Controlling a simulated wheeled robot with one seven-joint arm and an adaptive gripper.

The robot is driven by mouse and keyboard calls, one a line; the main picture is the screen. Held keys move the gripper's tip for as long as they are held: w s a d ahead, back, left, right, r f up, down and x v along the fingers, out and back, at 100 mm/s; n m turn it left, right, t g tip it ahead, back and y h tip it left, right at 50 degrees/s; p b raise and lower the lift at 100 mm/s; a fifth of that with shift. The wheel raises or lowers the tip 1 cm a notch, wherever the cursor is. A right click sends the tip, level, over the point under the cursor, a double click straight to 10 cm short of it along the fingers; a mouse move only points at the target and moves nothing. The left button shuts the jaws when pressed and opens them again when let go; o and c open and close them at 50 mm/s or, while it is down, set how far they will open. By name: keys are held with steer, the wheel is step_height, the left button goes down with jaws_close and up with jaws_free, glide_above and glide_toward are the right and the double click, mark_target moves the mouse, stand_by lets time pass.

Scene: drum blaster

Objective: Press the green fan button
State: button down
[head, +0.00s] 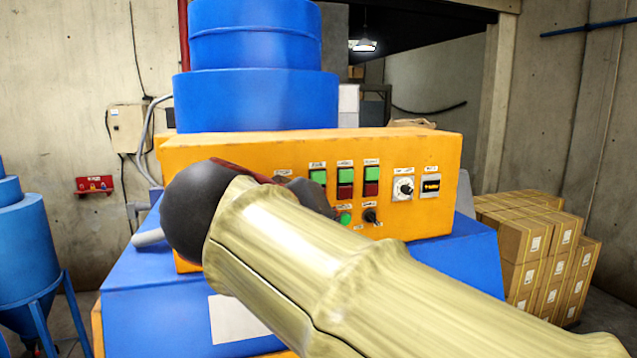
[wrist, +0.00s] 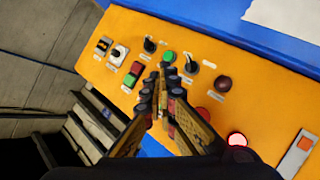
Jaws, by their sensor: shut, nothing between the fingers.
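The orange control panel (head: 300,148) carries several green-over-red button pairs, including left (head: 317,177), middle (head: 345,173) and right (head: 371,172) ones. A round green button (head: 344,218) sits below them. The labels are too small to read, so I cannot tell which green button is the fan's. In the wrist view my gripper (wrist: 164,76) is shut and empty, its fingertips over the panel just beside the round green button (wrist: 169,56). One green-red pair (wrist: 132,74) shows left of the fingers; others are hidden. I cannot tell whether the fingertips touch the panel. My arm hides much of the head view.
A black selector knob (head: 371,216), a white dial (head: 403,188) and a small display (head: 431,185) are close by on the panel. Cardboard boxes (head: 530,240) stand right of the machine.

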mark_target(318, 178)
steer(key=d+r+m, duration=0.1)
steer(key=d+r+m+h, duration=0.1)
steer(key=shift+s+r, duration=0.3)
steer(key=shift+a, duration=0.1)
steer(key=w+a+p, duration=0.2)
steer(key=w+p, duration=0.2)
steer(key=w, duration=0.4)
steer(key=shift+w+a, duration=0.25)
steer(key=shift+w, duration=0.05)
steer(key=shift+w, duration=0.15)
stand_by(1.3)
steer(key=shift+w+a, duration=0.15)
steer(key=shift+w, duration=0.1)
